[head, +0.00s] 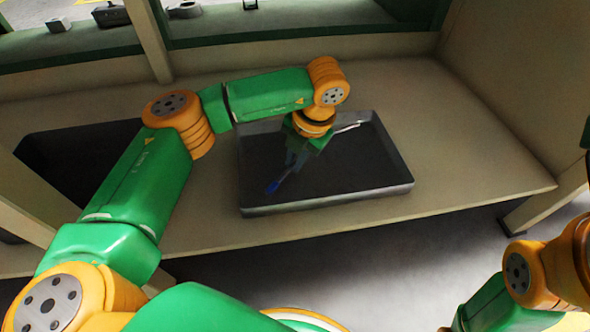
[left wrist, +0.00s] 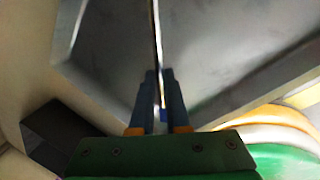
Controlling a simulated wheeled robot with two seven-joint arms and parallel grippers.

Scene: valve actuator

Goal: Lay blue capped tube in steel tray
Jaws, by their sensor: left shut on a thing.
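The steel tray (head: 330,200) is a dark, shallow, rimmed tray on the beige bench. My left gripper (head: 292,163) points down over the tray and is shut on the blue capped tube. The tube's blue cap (head: 272,187) shows at the lower left of the fingers, and a pale end shows at the upper right. In the left wrist view the thin tube (left wrist: 157,40) runs between the two fingers (left wrist: 158,88), over the grey tray floor. I cannot tell whether the tube touches the floor. My right gripper is out of view.
A dark rectangular opening or bin (head: 75,160) lies left of the tray, partly behind my left arm. The beige bench top (head: 455,150) is clear right of the tray. A wall rises at the right, and a ledge with small items runs along the back.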

